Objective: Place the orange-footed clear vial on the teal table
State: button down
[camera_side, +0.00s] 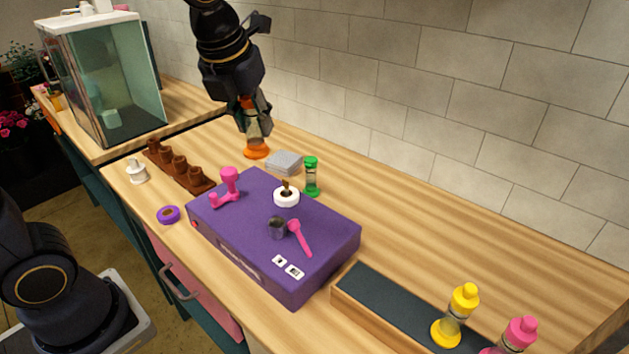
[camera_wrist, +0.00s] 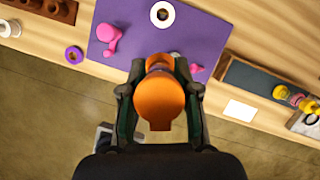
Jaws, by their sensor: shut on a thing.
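The clear vial (camera_side: 256,131) with its orange foot (camera_side: 256,151) hangs upright in my gripper (camera_side: 254,112). My gripper is shut on it. In the side view it appears before the back of the wooden counter, left of a grey block; its height above the surface is hard to judge. No teal tabletop shows; teal cabinet fronts (camera_side: 122,205) show below the wooden tops.
A purple box (camera_side: 325,221) bears a pink tool, a white ring and a small cup. A green vial (camera_side: 311,177), grey block (camera_side: 284,162), brown rack (camera_side: 178,166) and glass case (camera_side: 107,85) stand around. Yellow (camera_side: 455,316) and pink vials are at right. The back right counter is clear.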

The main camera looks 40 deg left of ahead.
jog(key=a+n+y, duration=0.2)
jog(key=a+n, duration=0.3)
jog(key=a, duration=1.7)
notch_tip(320, 180, down, 11)
jog(key=shift+g, duration=0.4)
jog(key=shift+w+a+f, duration=0.95)
jog(key=shift+w+f, duration=1.1)
jog(key=shift+f, duration=0.1)
jog(key=shift+w+a+f, duration=1)
jog(key=shift+w+f, duration=1)
jog(key=shift+f, duration=0.2)
jog(key=shift+w+a+f, duration=0.95)
jog(key=shift+w+f, duration=1.1)
jog(key=shift+f, duration=0.1)
jog(key=shift+f, duration=0.1)
jog(key=c, duration=0.8)
grip_release()
jog(key=shift+f, duration=0.1)
jog(key=shift+c, duration=0.2)
